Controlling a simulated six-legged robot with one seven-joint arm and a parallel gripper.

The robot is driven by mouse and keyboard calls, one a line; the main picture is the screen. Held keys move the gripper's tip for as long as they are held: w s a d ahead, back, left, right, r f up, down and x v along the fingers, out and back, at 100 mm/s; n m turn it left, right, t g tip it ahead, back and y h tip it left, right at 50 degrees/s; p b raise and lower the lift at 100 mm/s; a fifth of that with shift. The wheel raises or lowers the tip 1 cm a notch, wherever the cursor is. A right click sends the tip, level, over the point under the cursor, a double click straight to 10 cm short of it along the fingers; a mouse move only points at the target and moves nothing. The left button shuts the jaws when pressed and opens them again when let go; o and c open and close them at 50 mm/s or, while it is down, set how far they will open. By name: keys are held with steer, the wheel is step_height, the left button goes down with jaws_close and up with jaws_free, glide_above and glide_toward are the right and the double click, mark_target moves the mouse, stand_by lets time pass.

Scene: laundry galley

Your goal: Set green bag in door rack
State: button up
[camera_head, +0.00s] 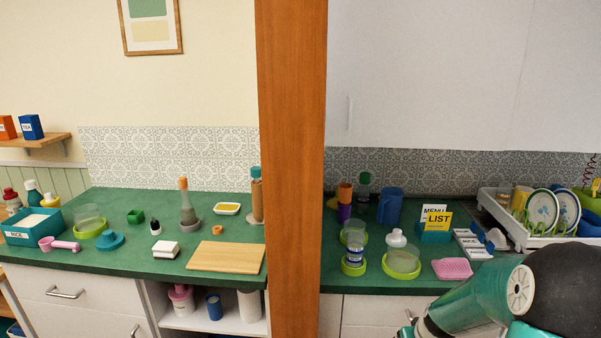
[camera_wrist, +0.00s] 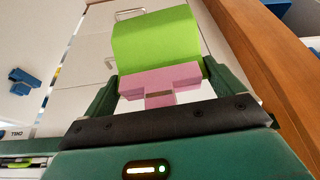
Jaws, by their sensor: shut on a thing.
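The green bag (camera_wrist: 155,45) is bright lime green and shows only in the wrist view, just beyond my gripper (camera_wrist: 160,92). A pink part with a narrow stem (camera_wrist: 160,82) lies at its near edge, between the two dark green fingers. My gripper is shut on this piece, and the bag is held out in front of the fingers. The bag's far side is hidden. In the head view my arm shows at the lower right, and its gripper is out of frame. I cannot make out the door rack in either view.
A wooden post (camera_head: 291,170) stands between two green counters crowded with small items. A cutting board (camera_head: 227,256) lies on the left counter. A dish rack (camera_head: 530,225) with plates stands at the far right. In the wrist view a wooden edge (camera_wrist: 262,60) runs close on the right.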

steer(key=w+a+f, duration=0.3)
steer(key=a, duration=0.6)
steer(key=w+a+f, duration=0.2)
steer(key=a+f, duration=0.2)
steer(key=a, duration=0.5)
steer(key=shift+w+a+f, duration=0.15)
steer(key=shift+w, duration=0.25)
